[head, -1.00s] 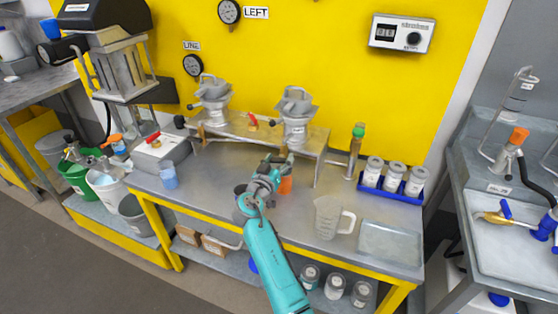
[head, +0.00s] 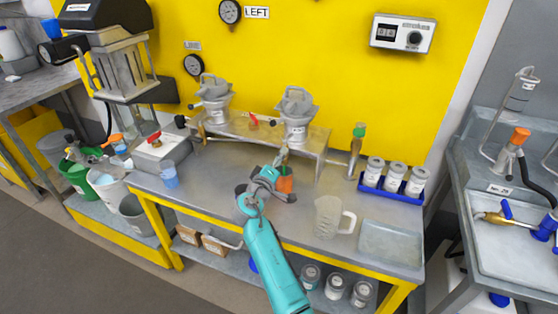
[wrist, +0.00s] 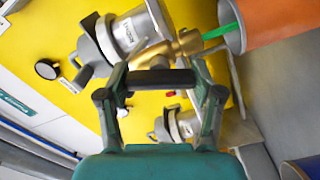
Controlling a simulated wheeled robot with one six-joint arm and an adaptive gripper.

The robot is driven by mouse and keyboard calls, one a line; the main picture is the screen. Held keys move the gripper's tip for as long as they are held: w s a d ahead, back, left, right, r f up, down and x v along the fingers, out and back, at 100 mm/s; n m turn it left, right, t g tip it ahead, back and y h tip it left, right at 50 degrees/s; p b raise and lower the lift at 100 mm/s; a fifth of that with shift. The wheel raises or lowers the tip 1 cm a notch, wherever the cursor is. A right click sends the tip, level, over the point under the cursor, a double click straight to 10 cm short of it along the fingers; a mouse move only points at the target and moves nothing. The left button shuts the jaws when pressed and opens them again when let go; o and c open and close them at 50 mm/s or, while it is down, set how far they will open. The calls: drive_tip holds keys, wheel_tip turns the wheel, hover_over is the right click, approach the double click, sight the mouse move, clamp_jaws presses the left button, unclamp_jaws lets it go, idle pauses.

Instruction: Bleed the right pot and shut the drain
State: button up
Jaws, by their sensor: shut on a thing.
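The right pot (head: 296,118) is a grey lidded vessel on a metal bench stand, with a white label. It shows close in the wrist view (wrist: 128,32). A brass drain valve (wrist: 172,50) sits at its lower end. My gripper (head: 278,168) is below the right pot, in front of the stand. In the wrist view my gripper (wrist: 160,80) is shut on a black drain handle (wrist: 160,77) that spans the two fingers. Whether liquid runs is too small to tell.
The left pot (head: 212,103) stands on the same stand (head: 313,146), with a red lever (head: 253,122) between the pots. A clear jug (head: 327,217), a tray (head: 390,242) and a blue rack (head: 399,193) of jars are to the right. A blue cup (head: 169,176) is left.

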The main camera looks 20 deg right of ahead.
drive_tip(key=shift+n, duration=2.3)
drive_tip(key=shift+f, duration=0.1)
drive_tip(key=o, duration=1.2)
drive_tip(key=shift+c, duration=0.2)
drive_tip(key=v, duration=1.2)
